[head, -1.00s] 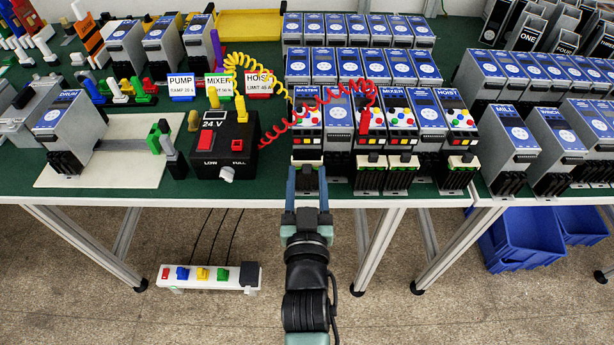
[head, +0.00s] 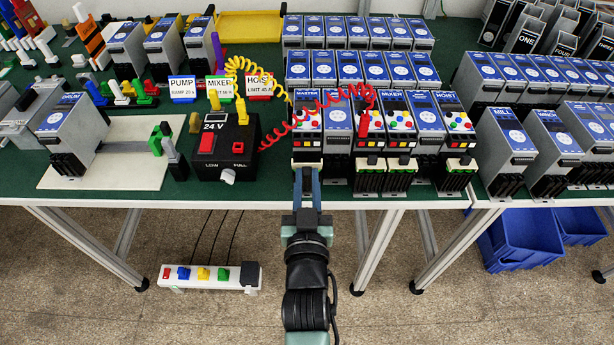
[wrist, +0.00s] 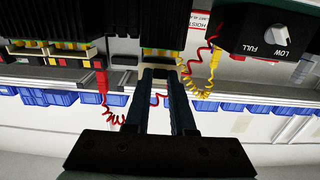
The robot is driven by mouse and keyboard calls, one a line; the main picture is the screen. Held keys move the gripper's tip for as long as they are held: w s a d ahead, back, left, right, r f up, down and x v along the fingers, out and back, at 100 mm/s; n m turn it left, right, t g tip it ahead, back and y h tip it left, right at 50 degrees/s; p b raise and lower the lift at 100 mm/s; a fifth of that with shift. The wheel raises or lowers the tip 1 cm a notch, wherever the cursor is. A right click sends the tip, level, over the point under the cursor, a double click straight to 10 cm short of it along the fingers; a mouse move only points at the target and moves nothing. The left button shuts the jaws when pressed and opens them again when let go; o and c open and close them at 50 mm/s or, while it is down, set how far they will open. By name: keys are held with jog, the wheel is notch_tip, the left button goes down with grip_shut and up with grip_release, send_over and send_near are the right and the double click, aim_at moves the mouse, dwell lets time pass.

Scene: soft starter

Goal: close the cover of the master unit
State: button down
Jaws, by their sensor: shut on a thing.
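The master unit (head: 307,118) stands at the left end of the front row in the head view, a grey-sided block with a blue label, colored buttons and a red display. Its cream terminal strip (head: 307,157) shows low on its front. My gripper (head: 307,172) reaches up from the table's front edge, its fingers close together on the cover at the unit's lower front. The fingers hide most of the cover, so its angle cannot be told. In the wrist view, my gripper (wrist: 168,73) meets the dark lower front of the unit.
The mixer unit (head: 397,122) and hoist unit (head: 455,122) stand to the right. A coiled red cord (head: 315,108) crosses the master unit's upper part. The black 24 V box (head: 226,145) is at the left. Free room lies before the table edge.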

aim_at(307, 164)
jog(key=shift+w+r+g+p, duration=0.15)
jog(key=shift+r+g+p, duration=0.95)
jog(key=shift+p, duration=2.85)
jog(key=g+p, duration=0.1)
jog(key=p, duration=0.2)
jog(key=g+p, duration=0.2)
jog(key=p, duration=0.1)
jog(key=shift+w+r, duration=0.2)
jog(key=shift+w, duration=0.1)
jog(key=g+p, duration=0.1)
jog(key=p, duration=0.1)
jog(key=g+p, duration=0.1)
jog(key=p, duration=0.1)
jog(key=shift+w+r, duration=0.35)
jog(key=shift+w, duration=0.05)
jog(key=g+p, duration=0.2)
jog(key=g, duration=0.1)
jog(key=shift+w, duration=0.4)
jog(key=shift+w+f+g, duration=0.1)
jog(key=shift+w+g, duration=0.15)
jog(key=shift+g, duration=0.5)
jog(key=shift+w+f+g, duration=0.1)
jog(key=shift+w+g, duration=0.1)
jog(key=shift+g, duration=0.55)
jog(key=c, duration=0.8)
grip_release()
jog(key=shift+o, duration=0.2)
